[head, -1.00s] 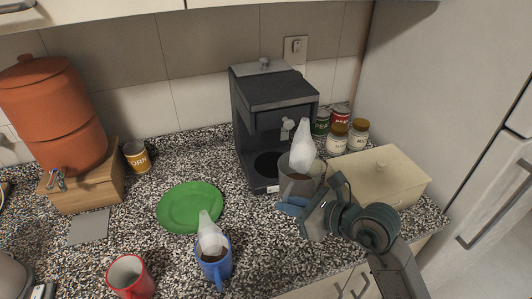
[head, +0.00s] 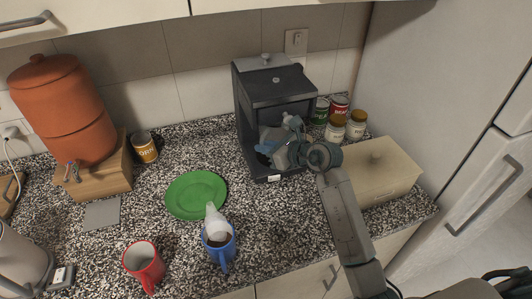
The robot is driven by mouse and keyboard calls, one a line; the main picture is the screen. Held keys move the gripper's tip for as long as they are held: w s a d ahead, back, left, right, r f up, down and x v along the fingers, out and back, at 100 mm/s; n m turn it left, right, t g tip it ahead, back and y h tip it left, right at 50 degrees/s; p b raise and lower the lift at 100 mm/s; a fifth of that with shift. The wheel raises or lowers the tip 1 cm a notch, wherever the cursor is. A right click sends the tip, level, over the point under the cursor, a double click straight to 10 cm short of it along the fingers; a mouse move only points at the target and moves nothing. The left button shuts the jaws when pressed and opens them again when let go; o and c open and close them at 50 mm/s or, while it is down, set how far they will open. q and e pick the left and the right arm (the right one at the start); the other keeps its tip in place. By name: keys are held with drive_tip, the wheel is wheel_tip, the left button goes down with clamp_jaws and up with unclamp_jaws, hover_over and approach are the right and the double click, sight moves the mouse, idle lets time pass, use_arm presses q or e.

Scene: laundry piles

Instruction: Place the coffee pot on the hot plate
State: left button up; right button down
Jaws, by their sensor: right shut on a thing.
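The black coffee machine (head: 275,92) stands against the tiled wall. My right gripper (head: 280,149) reaches into its open front from the right and is shut on the coffee pot (head: 270,133). The gripper covers most of the pot, so only a little of it shows at the left of the fingers. The hot plate at the foot of the machine is hidden behind gripper and pot, and I cannot tell whether the pot touches it. My left gripper is not in view.
A cream box (head: 385,172) stands close under my right arm, with several jars and cans behind it.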

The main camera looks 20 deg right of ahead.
wheel_tip(320, 180, down, 2)
drive_tip(key=shift+f+p, duration=0.2)
drive_tip(key=shift+p, duration=0.35)
drive_tip(key=shift+s+f, duration=0.1)
drive_tip(key=shift+f, duration=0.25)
drive_tip(key=shift+f, duration=0.1)
drive_tip(key=shift+f, duration=0.1)
drive_tip(key=c, duration=1.5)
unclamp_jaws()
drive_tip(key=shift+s, duration=0.1)
